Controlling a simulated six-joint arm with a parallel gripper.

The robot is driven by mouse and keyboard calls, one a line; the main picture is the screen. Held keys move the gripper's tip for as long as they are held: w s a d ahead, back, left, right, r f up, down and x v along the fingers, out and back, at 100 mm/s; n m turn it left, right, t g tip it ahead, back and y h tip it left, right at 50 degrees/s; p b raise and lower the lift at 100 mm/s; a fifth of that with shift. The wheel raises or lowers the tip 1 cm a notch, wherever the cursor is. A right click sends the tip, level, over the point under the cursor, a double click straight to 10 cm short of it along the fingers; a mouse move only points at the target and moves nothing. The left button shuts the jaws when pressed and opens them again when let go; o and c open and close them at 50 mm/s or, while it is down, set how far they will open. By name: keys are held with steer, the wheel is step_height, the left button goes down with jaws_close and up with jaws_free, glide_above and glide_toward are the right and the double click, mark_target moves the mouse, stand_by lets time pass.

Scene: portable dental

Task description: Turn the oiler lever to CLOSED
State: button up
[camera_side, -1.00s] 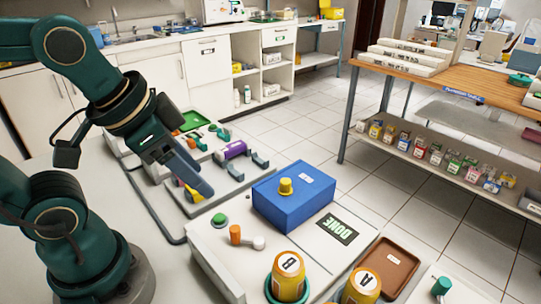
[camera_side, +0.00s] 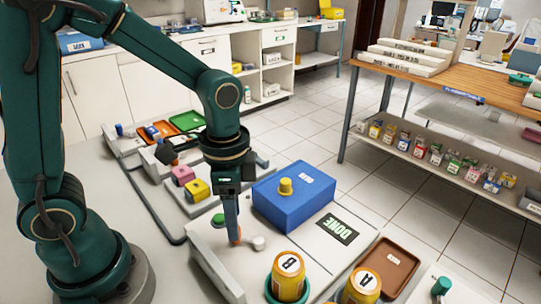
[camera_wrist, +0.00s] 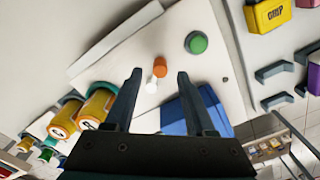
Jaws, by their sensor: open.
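A small lever with an orange knob (camera_side: 236,238) and a white round end (camera_side: 258,243) lies on the white panel top; no lettering for it is readable. In the wrist view its orange knob (camera_wrist: 160,66) and white end (camera_wrist: 151,86) show between my fingertips. My gripper (camera_side: 234,240) points down at the orange knob, its fingers partly covering it in the side view. In the wrist view my gripper (camera_wrist: 159,74) is open, with a finger on each side and nothing held. Whether the fingers touch the knob cannot be told.
A blue box (camera_side: 293,200) with a yellow knob (camera_side: 285,186) stands close to the right of my gripper. A green button (camera_wrist: 196,42) is near the lever. A DONE sign (camera_side: 338,229) and brown tray (camera_side: 389,264) lie right.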

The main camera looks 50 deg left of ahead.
steer(key=shift+f, duration=1.3)
jaws_close()
steer(key=n, duration=0.2)
steer(key=s+d+n, duration=0.1)
steer(key=n, duration=0.2)
steer(key=shift+s+d+n, duration=0.15)
steer(key=shift+d+n, duration=0.15)
steer(key=shift+s+d+n, duration=0.1)
steer(key=shift+d+n, duration=0.35)
steer(key=shift+n, duration=0.7)
steer(key=shift+s+d+n, duration=0.1)
steer(key=shift+d+n, duration=0.3)
steer(key=shift+n, duration=0.75)
